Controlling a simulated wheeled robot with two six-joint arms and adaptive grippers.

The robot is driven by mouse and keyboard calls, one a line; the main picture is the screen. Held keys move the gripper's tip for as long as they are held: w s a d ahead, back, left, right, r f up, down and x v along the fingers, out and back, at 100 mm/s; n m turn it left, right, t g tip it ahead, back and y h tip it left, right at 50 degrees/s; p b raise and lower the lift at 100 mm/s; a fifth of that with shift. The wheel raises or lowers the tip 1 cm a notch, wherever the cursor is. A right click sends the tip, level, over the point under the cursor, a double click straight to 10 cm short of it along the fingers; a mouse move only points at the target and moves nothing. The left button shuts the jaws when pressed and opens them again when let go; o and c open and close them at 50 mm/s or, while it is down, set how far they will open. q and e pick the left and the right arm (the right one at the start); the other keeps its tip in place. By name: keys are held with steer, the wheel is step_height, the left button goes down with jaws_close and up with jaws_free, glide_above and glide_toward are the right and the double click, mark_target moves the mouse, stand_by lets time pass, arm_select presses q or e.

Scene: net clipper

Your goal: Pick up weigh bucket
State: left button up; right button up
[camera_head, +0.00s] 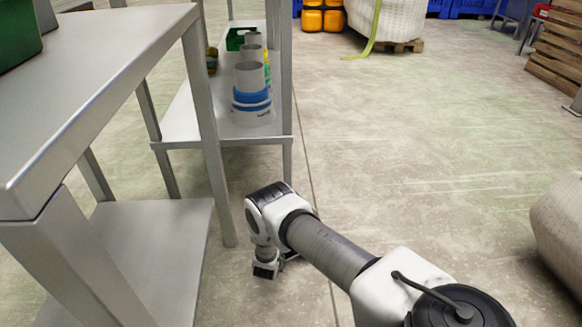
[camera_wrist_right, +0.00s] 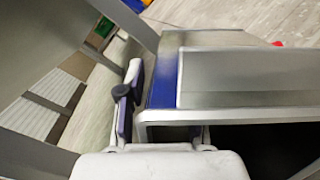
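No weigh bucket can be named for certain. A grey-and-blue cylindrical container (camera_head: 252,95) stands upright on the low metal shelf in the head view, with similar grey cylinders behind it. In the right wrist view, a boxy grey metal body with blue sides (camera_wrist_right: 235,80) lies directly ahead, with a dark hollow beneath its edge. My right gripper (camera_head: 265,271) hangs low over the floor in the head view, right of the near table's leg and apart from the containers. My left gripper is out of view.
A metal table (camera_head: 100,70) with a lower shelf fills the left side. The low shelf (camera_head: 182,120) stands behind it. A pale rounded object (camera_head: 560,230) is at the right edge. Concrete floor (camera_head: 430,150) between is open. Pallets and orange containers (camera_head: 322,17) stand farther back.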

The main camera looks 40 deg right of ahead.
steer(key=shift+w+d+r, duration=0.1)
jaws_close()
steer(key=shift+r, duration=0.1)
